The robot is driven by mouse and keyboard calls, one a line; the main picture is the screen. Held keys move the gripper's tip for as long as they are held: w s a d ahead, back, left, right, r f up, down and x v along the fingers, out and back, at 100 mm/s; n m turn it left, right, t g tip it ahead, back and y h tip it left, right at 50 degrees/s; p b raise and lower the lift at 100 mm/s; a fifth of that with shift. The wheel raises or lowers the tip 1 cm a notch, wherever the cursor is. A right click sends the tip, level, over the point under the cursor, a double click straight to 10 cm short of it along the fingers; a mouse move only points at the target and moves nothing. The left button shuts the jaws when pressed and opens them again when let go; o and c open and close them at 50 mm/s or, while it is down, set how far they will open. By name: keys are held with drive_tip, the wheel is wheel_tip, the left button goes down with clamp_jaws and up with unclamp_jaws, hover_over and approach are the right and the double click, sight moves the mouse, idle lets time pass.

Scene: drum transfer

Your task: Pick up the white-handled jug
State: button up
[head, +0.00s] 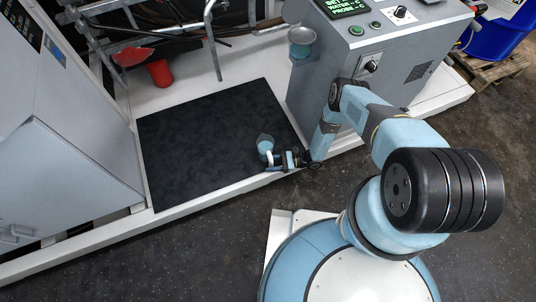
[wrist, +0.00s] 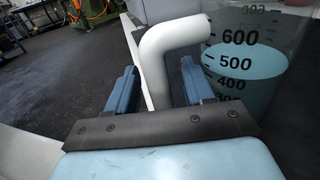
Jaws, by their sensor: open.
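The jug (wrist: 245,62) is clear with black volume marks, holds a light blue liquid and has a white handle (wrist: 165,50). In the head view the jug (head: 265,141) stands on the black mat near its front right edge. My gripper (wrist: 150,88) is open, with one blue finger on each side of the white handle in the wrist view. I cannot tell whether either finger touches it. In the head view my gripper (head: 277,160) is low beside the jug, and the handle is at the fingers. The lower part of the handle is hidden behind the gripper body.
The black mat (head: 205,130) is mostly clear to the left of the jug. A grey control cabinet (head: 345,60) stands close on the right. A red cup (head: 159,72) and metal pipes (head: 212,40) are at the back. A grey cabinet (head: 75,170) stands at left.

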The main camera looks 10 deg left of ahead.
clamp_jaws()
idle(0.5)
